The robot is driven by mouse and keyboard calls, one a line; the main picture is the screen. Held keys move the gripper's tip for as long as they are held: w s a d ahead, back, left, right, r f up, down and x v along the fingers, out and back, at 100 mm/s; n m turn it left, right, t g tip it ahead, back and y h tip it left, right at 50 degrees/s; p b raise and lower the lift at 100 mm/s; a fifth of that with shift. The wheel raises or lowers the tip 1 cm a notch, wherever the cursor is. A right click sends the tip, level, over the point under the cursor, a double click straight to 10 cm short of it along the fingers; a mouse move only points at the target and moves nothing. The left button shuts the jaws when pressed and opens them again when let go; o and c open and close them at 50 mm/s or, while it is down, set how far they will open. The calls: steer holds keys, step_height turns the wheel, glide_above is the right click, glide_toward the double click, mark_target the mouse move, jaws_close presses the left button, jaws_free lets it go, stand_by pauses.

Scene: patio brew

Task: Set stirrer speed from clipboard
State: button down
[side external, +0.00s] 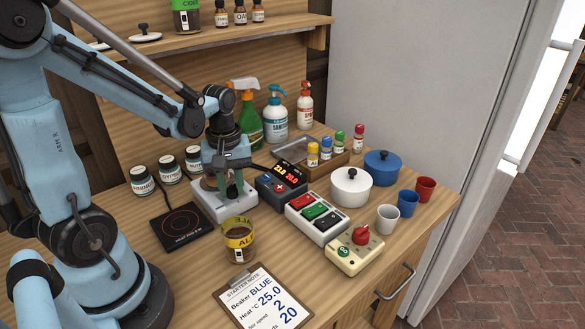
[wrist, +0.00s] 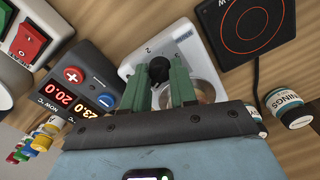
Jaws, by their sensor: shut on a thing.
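The clipboard (side external: 262,299) lies at the front of the bench; its note reads Beaker BLUE, Heat 25.0, a speed line with 2, and 20 on the last line. The white stirrer (side external: 241,209) stands behind it, under my gripper (side external: 228,180). In the wrist view, the stirrer's white top (wrist: 134,66) carries a black knob (wrist: 158,69) and a round pale plate (wrist: 203,82). The green fingers of my gripper (wrist: 171,80) are shut on the black knob. A digit 2 is printed near the knob. The fingers partly hide the knob's pointer and the dial.
A dark hotplate (side external: 182,227) lies left of the stirrer. A controller with lit displays (side external: 281,184) stands close on its right. A yellow-banded jar (side external: 239,240) stands just in front. A switch box (side external: 317,218) and a cream box with a red knob (side external: 354,250) stand right.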

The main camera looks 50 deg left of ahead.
mark_target(231, 186)
steer(key=m, duration=0.5)
steer(key=shift+m, duration=0.3)
steer(key=m, duration=1.6)
steer(key=shift+m, duration=0.4)
steer(key=c, duration=0.9)
jaws_free()
steer(key=shift+r, duration=0.1)
steer(key=shift+r, duration=6)
